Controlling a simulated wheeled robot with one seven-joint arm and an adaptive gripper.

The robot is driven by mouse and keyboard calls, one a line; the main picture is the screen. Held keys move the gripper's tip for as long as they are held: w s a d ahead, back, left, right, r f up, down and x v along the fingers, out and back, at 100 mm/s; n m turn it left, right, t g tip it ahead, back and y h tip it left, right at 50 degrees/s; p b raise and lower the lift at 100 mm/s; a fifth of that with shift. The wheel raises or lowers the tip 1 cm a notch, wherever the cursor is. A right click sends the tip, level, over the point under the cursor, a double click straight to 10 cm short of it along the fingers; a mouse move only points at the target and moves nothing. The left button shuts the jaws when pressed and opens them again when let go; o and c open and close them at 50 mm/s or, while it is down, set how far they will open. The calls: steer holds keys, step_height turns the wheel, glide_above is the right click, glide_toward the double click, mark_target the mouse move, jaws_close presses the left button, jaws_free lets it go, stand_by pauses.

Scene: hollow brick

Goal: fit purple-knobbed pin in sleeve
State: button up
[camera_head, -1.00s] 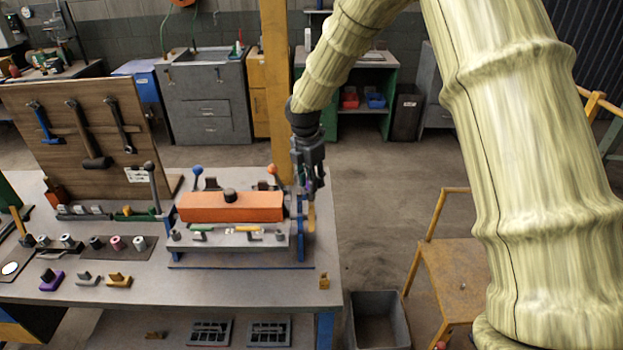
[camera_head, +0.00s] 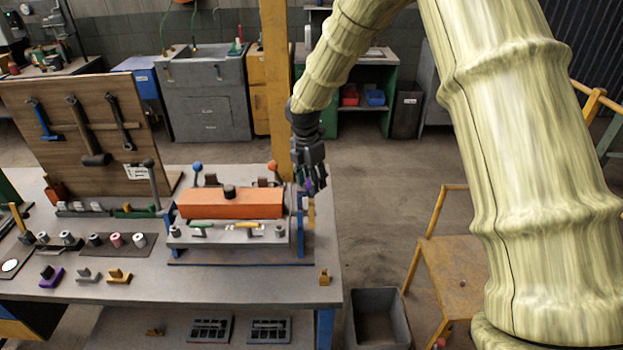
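My gripper (camera_head: 311,176) points down at the right end of the bench fixture. A small purple patch, apparently the knob of the pin (camera_head: 308,186), shows between its dark fingers. The fingers hide most of the pin, and I cannot tell whether they grip the knob or stand open around it. The fixture has an orange block (camera_head: 232,204) with a black knob on top and blue end brackets (camera_head: 301,227). A tan upright piece (camera_head: 311,213) stands just below the gripper. I cannot make out the sleeve or whether the pin is in it.
Levers with a blue ball (camera_head: 197,167) and an orange ball (camera_head: 272,167) rise behind the block. A wooden tool board (camera_head: 85,135) stands at left, with small parts before it. A yellow chair (camera_head: 452,275) and grey bin (camera_head: 378,318) are right of the bench (camera_head: 200,290).

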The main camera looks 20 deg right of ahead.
stand_by(0.3)
step_height(320, 180, up, 12)
steer(key=a, duration=0.1)
steer(key=shift+s+a, duration=0.15)
steer(key=shift+s, duration=0.2)
stand_by(0.4)
